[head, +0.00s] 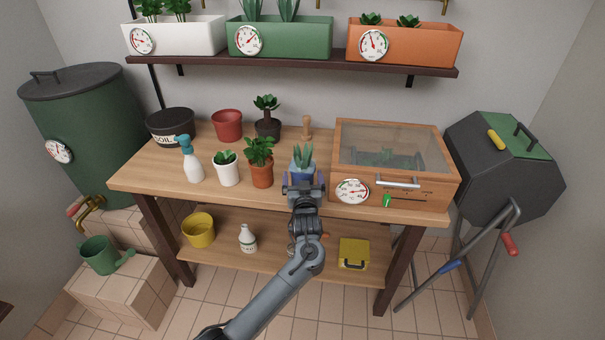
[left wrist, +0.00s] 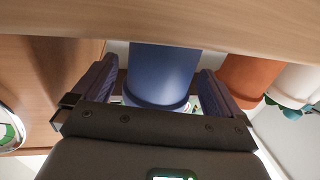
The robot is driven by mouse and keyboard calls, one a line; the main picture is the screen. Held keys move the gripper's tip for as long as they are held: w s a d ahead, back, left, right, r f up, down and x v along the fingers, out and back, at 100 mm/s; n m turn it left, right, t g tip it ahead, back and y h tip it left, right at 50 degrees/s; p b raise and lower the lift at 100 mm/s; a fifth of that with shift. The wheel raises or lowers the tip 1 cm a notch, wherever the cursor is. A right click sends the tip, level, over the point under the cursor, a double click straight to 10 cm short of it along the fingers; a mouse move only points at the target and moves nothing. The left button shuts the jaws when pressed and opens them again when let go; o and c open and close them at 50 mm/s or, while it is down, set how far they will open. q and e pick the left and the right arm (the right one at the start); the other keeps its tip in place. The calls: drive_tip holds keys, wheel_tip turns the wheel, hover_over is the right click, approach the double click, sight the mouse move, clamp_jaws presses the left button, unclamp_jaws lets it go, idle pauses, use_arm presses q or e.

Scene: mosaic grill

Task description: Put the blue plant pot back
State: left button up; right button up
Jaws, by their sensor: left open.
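The blue plant pot (head: 301,173), with a spiky green plant, stands upright on the wooden table near its front edge. My left gripper (head: 303,187) is at the front of the pot and partly hides it. In the left wrist view the blue pot (left wrist: 160,75) sits between the two fingers of my left gripper (left wrist: 157,68). The fingers are open, one on each side, with a gap visible between each finger and the pot. My right gripper is not in view.
A terracotta pot (head: 261,173) and a white pot (head: 227,170) stand just left of the blue pot. The wooden glass-topped box (head: 438,189) with a dial is close on its right. A shelf (head: 290,63) with planters hangs above the table.

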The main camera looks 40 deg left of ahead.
use_arm(q)
drive_tip(key=p+v, duration=0.3)
drive_tip(key=v, duration=0.7)
drive_tip(key=s+d+f+m+g+h, duration=0.3)
drive_tip(key=s+d+f+m+h, duration=0.3)
drive_tip(key=s+d+f+h, duration=0.55)
drive_tip(key=s+d+m+g, duration=0.1)
drive_tip(key=s+m+g, duration=0.1)
drive_tip(key=s, duration=1)
drive_tip(key=s+d+f+m+g, duration=0.1)
drive_tip(key=s+g, duration=0.4)
drive_tip(key=s, duration=0.7)
drive_tip(key=shift+d+f+m, duration=0.3)
drive_tip(key=shift+d+m, duration=0.3)
drive_tip(key=shift+d, duration=0.2)
drive_tip(key=shift+h, duration=0.25)
wheel_tip(320, 180, up, 47)
drive_tip(key=p, duration=4.6)
